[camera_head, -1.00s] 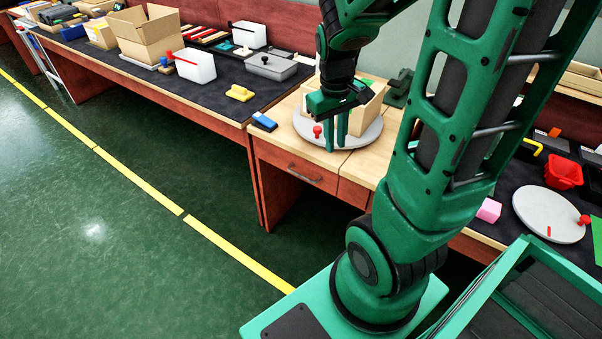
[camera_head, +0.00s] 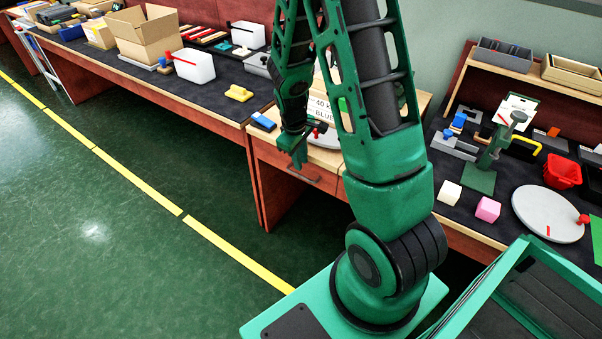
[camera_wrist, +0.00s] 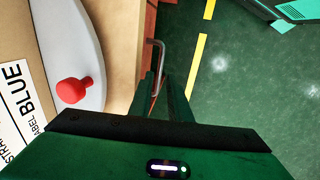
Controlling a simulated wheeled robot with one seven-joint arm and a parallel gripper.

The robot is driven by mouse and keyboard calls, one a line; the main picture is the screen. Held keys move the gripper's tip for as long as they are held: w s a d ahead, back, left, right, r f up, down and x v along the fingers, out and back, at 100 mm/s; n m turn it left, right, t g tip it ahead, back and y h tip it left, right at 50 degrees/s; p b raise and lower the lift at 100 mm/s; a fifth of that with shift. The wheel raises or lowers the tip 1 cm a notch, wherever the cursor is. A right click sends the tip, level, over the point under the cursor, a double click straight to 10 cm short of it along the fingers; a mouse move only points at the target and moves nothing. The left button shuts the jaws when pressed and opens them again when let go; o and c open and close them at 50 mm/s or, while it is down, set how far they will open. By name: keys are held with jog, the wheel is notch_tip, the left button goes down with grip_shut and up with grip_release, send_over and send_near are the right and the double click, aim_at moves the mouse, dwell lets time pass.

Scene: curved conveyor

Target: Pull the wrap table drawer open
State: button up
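The wrap table drawer (camera_head: 323,181) has a reddish wooden front and lies flush under the light wooden table top. Its metal bar handle (camera_head: 303,178) is partly hidden by my gripper in the head view; it also shows as a grey bent bar in the wrist view (camera_wrist: 158,50). My gripper (camera_head: 299,162) points down in front of the drawer front, close to the handle. In the wrist view my gripper (camera_wrist: 164,88) shows two green fingers with a gap between them, and the handle lies just beyond their tips. I cannot tell whether they touch it.
On the wrap table, a grey turntable (camera_head: 327,139) with a red knob (camera_wrist: 73,90) carries a cardboard box labelled BLUE (camera_wrist: 16,103). A blue block (camera_head: 263,122) lies left. The green floor (camera_head: 150,240) before the drawer is clear, with a yellow line (camera_head: 236,252).

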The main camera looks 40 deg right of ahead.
jog(key=shift+w+d+f, duration=0.1)
jog(key=shift+d+f, duration=0.1)
jog(key=shift+f, duration=0.95)
jog(key=shift+w+d+f, duration=0.1)
jog(key=shift+d+f, duration=0.15)
jog(key=shift+f, duration=0.95)
jog(key=shift+d+f, duration=0.2)
jog(key=shift+f, duration=0.95)
jog(key=shift+c, duration=0.3)
grip_shut()
